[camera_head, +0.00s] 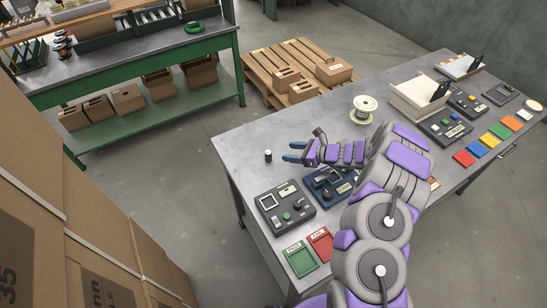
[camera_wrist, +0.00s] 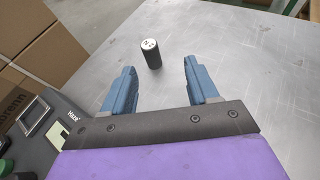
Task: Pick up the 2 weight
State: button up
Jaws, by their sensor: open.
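The weight (camera_head: 268,155) is a small dark cylinder with a pale top, standing upright on the grey metal table (camera_head: 240,140). In the wrist view the weight (camera_wrist: 151,54) shows dark marks on its light top, too small to read surely. My gripper (camera_head: 291,152) has blue fingers and points left toward the weight, just to its right. In the wrist view my gripper (camera_wrist: 156,85) is open and empty, its two fingers apart. The weight stands beyond the fingertips, roughly between their lines and nearer the left one, not touching either.
A dark device (camera_head: 286,207) with a screen and knobs sits below the weight in the head view. Green (camera_head: 300,259) and red (camera_head: 320,243) trays lie in front of it. The table around the weight is clear.

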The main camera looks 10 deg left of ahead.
aim_at(270, 153)
jog(key=a, duration=0.2)
jog(key=a+f, duration=0.1)
jog(key=a, duration=0.2)
jog(key=a+f+b, duration=0.1)
jog(key=a, duration=0.1)
jog(key=shift+w+a+f, duration=0.15)
jog(key=shift+w+a, duration=0.05)
jog(key=shift+w+a+f, duration=0.2)
jog(key=shift+w+d, duration=0.25)
jog(key=shift+d, duration=0.15)
